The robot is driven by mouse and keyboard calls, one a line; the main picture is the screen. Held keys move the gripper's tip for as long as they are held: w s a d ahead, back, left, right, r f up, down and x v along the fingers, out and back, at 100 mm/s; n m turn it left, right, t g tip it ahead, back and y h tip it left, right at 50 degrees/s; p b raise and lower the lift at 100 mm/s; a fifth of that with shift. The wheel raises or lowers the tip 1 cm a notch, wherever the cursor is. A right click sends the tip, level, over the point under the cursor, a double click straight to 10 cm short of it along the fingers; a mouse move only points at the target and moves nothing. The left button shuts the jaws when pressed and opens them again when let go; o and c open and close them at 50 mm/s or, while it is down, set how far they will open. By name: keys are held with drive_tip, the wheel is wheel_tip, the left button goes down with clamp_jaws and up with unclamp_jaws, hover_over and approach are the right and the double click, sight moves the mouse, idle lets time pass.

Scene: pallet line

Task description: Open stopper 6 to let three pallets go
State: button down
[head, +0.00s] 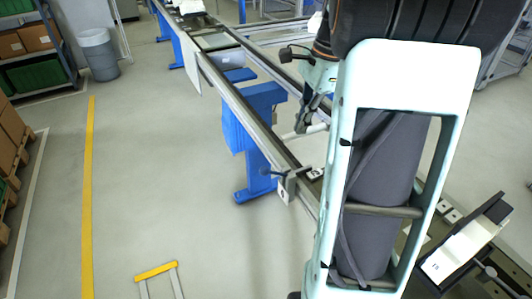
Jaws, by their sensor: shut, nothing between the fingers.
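The stopper (286,183) sits on the near rail of the conveyor at the middle of the head view. It carries a small white tag, too small to read with certainty, and a dark lever (268,173) that points left. My gripper (302,126) is shut and empty, above the conveyor and up from the stopper in the picture, apart from it. A pallet (317,174) shows in part just right of the stopper. Another pallet (455,250) with a white block marked 13 stands at the lower right. My arm hides the conveyor between them.
The conveyor (245,112) runs from upper left to lower right on blue legs (255,182). A yellow-topped stand (156,270) is at the bottom. A grey bin (98,52) and shelves stand at the left.

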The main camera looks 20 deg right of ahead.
drive_tip(key=w, duration=0.1)
hover_over(272, 172)
drive_tip(key=d, duration=0.1)
drive_tip(key=f, duration=0.7)
drive_tip(key=f+p, duration=0.1)
drive_tip(key=f, duration=0.3)
drive_tip(key=shift+s+d+f, duration=0.1)
drive_tip(key=shift+s, duration=0.15)
drive_tip(key=shift+w+a+f, duration=0.1)
drive_tip(key=shift+a+f, duration=0.25)
drive_tip(key=shift+a, duration=0.05)
drive_tip(key=shift+a+f, duration=0.15)
drive_tip(key=shift+a, duration=0.15)
